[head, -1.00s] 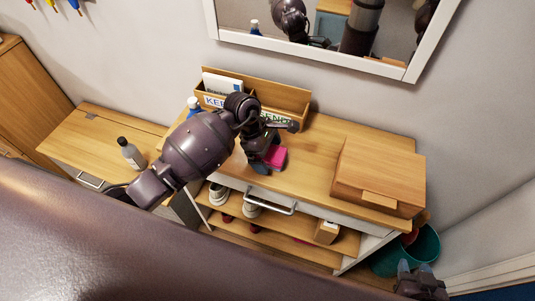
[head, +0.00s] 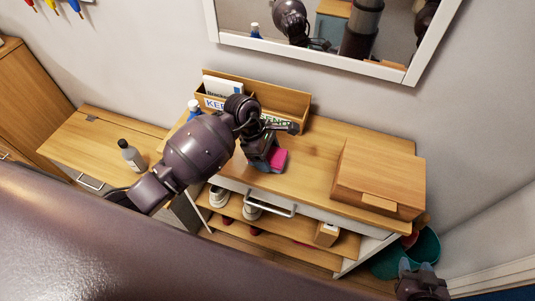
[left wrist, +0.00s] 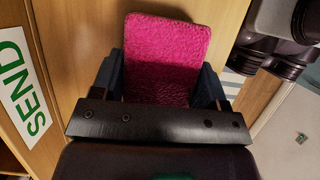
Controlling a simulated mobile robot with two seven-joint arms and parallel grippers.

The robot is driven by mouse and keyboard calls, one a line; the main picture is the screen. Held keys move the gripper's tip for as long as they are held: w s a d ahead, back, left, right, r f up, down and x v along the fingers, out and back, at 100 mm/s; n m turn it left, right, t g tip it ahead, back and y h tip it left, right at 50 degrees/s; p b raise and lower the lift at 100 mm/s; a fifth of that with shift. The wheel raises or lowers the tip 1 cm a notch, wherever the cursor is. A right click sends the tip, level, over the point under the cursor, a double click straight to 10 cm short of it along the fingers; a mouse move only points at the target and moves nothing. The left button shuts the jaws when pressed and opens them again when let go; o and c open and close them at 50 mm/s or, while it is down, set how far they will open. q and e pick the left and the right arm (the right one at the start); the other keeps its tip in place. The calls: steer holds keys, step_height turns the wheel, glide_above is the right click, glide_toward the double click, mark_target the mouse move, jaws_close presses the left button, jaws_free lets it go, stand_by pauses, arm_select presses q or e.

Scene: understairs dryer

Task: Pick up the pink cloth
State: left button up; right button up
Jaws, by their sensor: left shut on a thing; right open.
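The pink cloth (head: 278,159) is a small, fuzzy, folded block at the front of the cabinet's wooden top (head: 310,165). It fills most of the space between the fingers in the left wrist view (left wrist: 167,55). My left gripper (head: 264,162) is shut on the cloth, with one dark finger on each side of it. I cannot tell whether the cloth is clear of the wood. My right gripper (head: 421,268) is at the lower right of the head view, open and away from the cloth.
A wooden letter box (head: 285,98) with "KEEP" and "SEND" labels stands behind the left gripper. A wooden box (head: 378,178) is to the right. A blue bottle (head: 194,108) and a grey bottle (head: 130,155) stand at left. A teal bin (head: 425,248) is below right.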

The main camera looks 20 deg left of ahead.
arm_select(q)
step_height(320, 180, up, 20)
stand_by(0.3)
